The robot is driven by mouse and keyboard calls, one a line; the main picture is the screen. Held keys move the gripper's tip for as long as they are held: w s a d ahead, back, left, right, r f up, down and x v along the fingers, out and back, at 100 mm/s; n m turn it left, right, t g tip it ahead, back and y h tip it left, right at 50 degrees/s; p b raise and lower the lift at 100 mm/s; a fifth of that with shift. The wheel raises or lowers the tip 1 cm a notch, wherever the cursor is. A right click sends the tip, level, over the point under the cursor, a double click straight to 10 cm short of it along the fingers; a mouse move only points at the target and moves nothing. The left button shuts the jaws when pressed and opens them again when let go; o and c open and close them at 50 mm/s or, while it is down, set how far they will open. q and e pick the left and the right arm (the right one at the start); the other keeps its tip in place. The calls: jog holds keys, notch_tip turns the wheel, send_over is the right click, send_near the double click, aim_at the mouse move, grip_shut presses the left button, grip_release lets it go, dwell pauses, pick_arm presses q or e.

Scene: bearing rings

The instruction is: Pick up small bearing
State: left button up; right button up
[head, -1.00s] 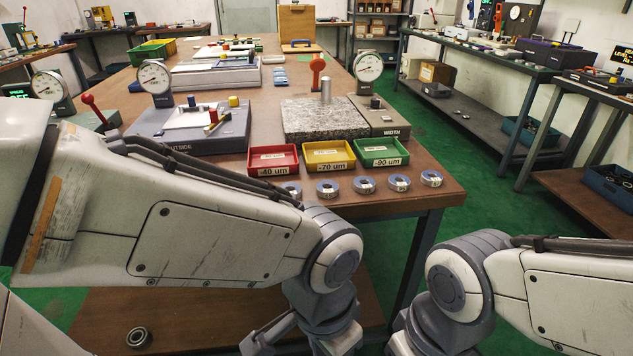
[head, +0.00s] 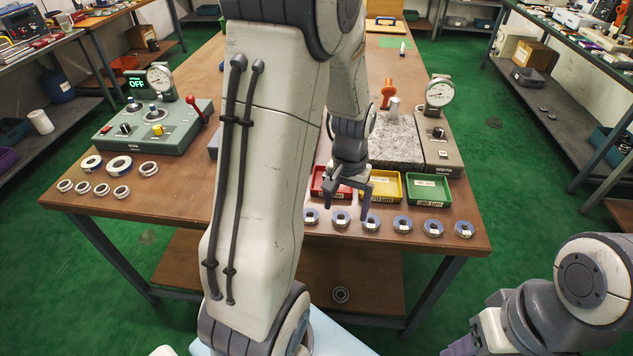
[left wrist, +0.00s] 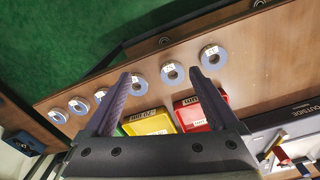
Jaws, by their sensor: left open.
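A row of small bearing rings, several of them, lies along the table's front edge, each with a white label; one (head: 371,222) is below the gripper's right finger. The left wrist view shows the row too, with one ring (left wrist: 172,72) between the fingertips and another (left wrist: 213,57) beside the right one. My left gripper (head: 350,204) is open and empty, pointing down over the row in front of the bins. Its fingers also show in the left wrist view (left wrist: 160,78). My right arm is at the lower right; its gripper is not visible.
Red (head: 326,183), yellow (head: 387,187) and green (head: 428,190) bins stand just behind the row. A granite block (head: 397,142) and dial gauge (head: 440,94) are behind them. More rings (head: 121,192) lie at left. A bearing (head: 341,295) is on the lower shelf.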

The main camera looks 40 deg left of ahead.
pick_arm(q)
jog(key=a+r+n+p, duration=0.3)
jog(key=a+p, duration=0.1)
jog(key=a, duration=0.5)
send_over(312, 215)
notch_tip(312, 215, down, 5)
jog(key=shift+f, duration=0.1)
jog(key=f, duration=0.1)
jog(key=f+p, duration=0.1)
jog(key=f, duration=0.2)
jog(key=shift+s+a+f, duration=0.2)
jog(key=shift+s, duration=0.15)
jog(key=shift+f, duration=0.65)
grip_shut()
pick_arm(e)
notch_tip(312, 215, up, 8)
jog(key=shift+f, duration=0.15)
pick_arm(q)
jog(key=shift+w+r, duration=0.1)
